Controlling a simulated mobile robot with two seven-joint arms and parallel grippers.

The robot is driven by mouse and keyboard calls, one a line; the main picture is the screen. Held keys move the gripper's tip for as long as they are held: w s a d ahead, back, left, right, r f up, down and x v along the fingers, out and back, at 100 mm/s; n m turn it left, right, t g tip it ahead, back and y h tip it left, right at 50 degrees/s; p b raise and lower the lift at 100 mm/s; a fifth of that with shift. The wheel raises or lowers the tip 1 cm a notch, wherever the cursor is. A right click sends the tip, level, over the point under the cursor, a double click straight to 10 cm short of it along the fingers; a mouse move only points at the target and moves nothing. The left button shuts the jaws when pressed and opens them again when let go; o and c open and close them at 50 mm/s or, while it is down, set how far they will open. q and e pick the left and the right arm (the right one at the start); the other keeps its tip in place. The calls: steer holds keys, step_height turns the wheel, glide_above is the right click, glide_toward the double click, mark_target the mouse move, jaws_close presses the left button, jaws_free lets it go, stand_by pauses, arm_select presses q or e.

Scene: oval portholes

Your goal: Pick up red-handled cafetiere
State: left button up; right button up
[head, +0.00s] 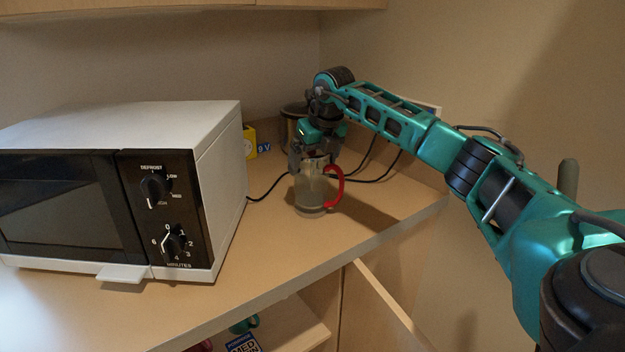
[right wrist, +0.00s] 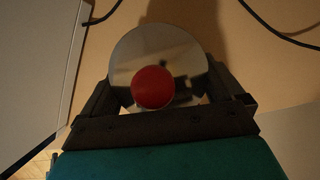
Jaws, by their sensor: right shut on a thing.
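The red-handled cafetiere (head: 312,196) stands upright on the wooden counter, right of the microwave. Its body is clear and its red handle (head: 335,187) faces right. My right gripper (head: 312,162) comes down from above and is shut on the top of the cafetiere. In the right wrist view, the round shiny lid (right wrist: 150,48) and its red knob (right wrist: 153,88) sit between the two fingers (right wrist: 172,100). I cannot tell whether the base touches the counter. My left gripper is not in view.
A white microwave (head: 215,130) with a black front fills the left of the counter (head: 270,235). Behind my gripper are a dark metal container (head: 292,112) and a yellow box (head: 250,141). Black cables (head: 266,190) run along the back. An open shelf (head: 285,328) lies below the counter.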

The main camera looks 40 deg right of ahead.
steer(key=shift+r, duration=0.1)
steer(key=c, duration=0.8)
steer(key=shift+c, duration=0.2)
